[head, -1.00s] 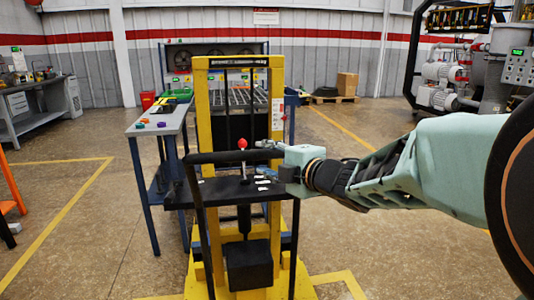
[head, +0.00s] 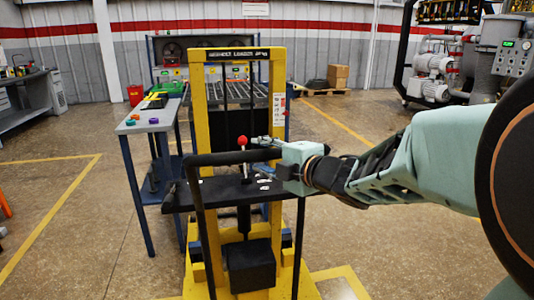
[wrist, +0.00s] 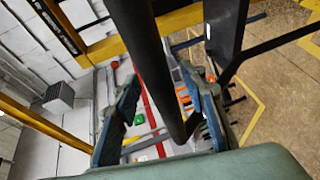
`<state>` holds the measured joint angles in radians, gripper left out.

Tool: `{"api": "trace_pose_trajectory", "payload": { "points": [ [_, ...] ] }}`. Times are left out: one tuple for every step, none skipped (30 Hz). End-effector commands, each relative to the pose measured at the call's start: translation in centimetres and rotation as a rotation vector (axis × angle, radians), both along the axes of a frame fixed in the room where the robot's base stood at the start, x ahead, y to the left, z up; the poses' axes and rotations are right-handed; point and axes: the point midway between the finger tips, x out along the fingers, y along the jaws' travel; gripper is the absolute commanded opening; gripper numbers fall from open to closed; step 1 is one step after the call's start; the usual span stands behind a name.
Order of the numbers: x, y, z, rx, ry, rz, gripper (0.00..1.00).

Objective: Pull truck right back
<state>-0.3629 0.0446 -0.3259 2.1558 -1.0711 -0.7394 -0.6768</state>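The truck is a yellow loader (head: 201,125) with a black handle bar (head: 210,158), a red-knobbed lever (head: 242,142) and a black platform (head: 215,193). It stands upright in front of me in the head view. My gripper (head: 262,142) is at the right part of the handle bar. In the wrist view the black bar (wrist: 150,65) runs between the two fingers of my gripper (wrist: 165,105). The fingers are apart, with a visible gap on the bar's left side. The bar lies close to the right finger; contact is unclear.
A blue-legged table (head: 135,122) with small coloured items stands close on the truck's left. A rack (head: 166,60) stands behind the truck. A cardboard box (head: 338,75) and furnace machinery (head: 430,75) are farther back right. Open floor lies on both sides.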

Motion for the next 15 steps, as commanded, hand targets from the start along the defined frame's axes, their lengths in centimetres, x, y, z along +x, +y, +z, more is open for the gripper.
{"api": "trace_pose_trajectory", "payload": {
  "points": [
    [-0.03, -0.07, -0.02, 0.0, 0.0, 0.0, 0.39],
    [-0.04, -0.09, -0.03, 0.0, 0.0, 0.0, 0.39],
    [-0.05, -0.11, -0.04, 0.0, 0.0, 0.0, 0.39],
    [-0.05, -0.13, -0.04, 0.0, 0.0, 0.0, 0.39],
    [-0.06, -0.14, -0.05, 0.0, 0.0, 0.0, 0.39],
    [-0.06, -0.15, -0.05, 0.0, 0.0, 0.0, 0.39],
    [-0.06, -0.15, -0.05, 0.0, 0.0, 0.0, 0.39],
    [-0.06, -0.16, -0.05, 0.0, 0.0, 0.0, 0.39],
    [-0.07, -0.15, -0.05, 0.0, 0.0, 0.0, 0.39],
    [-0.06, -0.15, -0.05, 0.0, 0.0, 0.0, 0.39],
    [-0.06, -0.15, -0.05, 0.0, 0.0, 0.0, 0.39],
    [-0.06, -0.15, -0.05, 0.001, -0.001, 0.0, 0.39],
    [-0.06, -0.15, -0.05, 0.001, -0.001, 0.0, 0.39],
    [-0.06, -0.15, -0.05, 0.0, 0.0, 0.0, 0.39],
    [-0.06, -0.15, -0.05, 0.001, -0.001, 0.0, 0.35]
  ]
}}
